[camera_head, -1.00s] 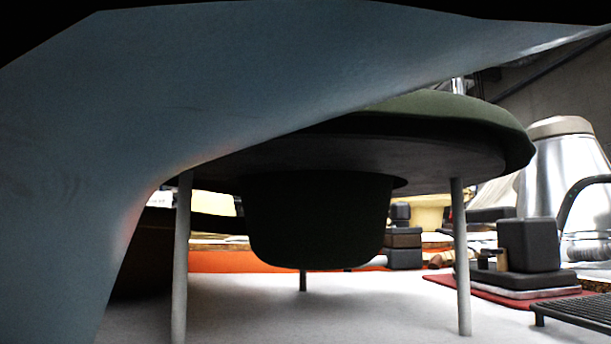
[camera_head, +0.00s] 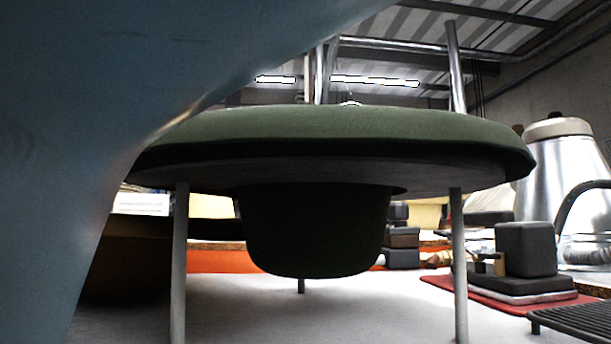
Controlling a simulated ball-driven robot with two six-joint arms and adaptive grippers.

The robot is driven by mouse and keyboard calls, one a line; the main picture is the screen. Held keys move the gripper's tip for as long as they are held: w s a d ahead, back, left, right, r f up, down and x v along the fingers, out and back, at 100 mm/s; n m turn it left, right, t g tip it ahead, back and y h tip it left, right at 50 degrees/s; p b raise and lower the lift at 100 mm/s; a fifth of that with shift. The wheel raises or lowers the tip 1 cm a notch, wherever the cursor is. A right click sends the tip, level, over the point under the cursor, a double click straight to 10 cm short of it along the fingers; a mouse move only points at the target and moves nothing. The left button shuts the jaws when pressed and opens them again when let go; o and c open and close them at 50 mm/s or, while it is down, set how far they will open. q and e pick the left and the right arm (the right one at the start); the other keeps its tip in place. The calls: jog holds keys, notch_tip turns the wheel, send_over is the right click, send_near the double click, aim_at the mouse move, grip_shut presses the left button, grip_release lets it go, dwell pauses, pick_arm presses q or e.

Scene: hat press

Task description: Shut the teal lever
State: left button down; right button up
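A large smooth blue-grey, teal-like surface (camera_head: 70,150) fills the left side and top left of the head view, very close to the camera. It may be the teal lever, but I cannot tell for sure. Behind it, a dark green padded disc (camera_head: 340,127) with a dark rounded bowl shape (camera_head: 315,235) below it, like an upturned hat, rests on thin grey legs (camera_head: 457,265). Its left edge is hidden by the blue-grey surface. Neither of my grippers shows.
A black block (camera_head: 527,250) stands on a red mat (camera_head: 440,281) at the right. A black slatted rack (camera_head: 580,316) is in front of it. A shiny metal vessel (camera_head: 568,170) stands behind. An orange strip (camera_head: 215,261) runs across the back. White floor is clear between the legs.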

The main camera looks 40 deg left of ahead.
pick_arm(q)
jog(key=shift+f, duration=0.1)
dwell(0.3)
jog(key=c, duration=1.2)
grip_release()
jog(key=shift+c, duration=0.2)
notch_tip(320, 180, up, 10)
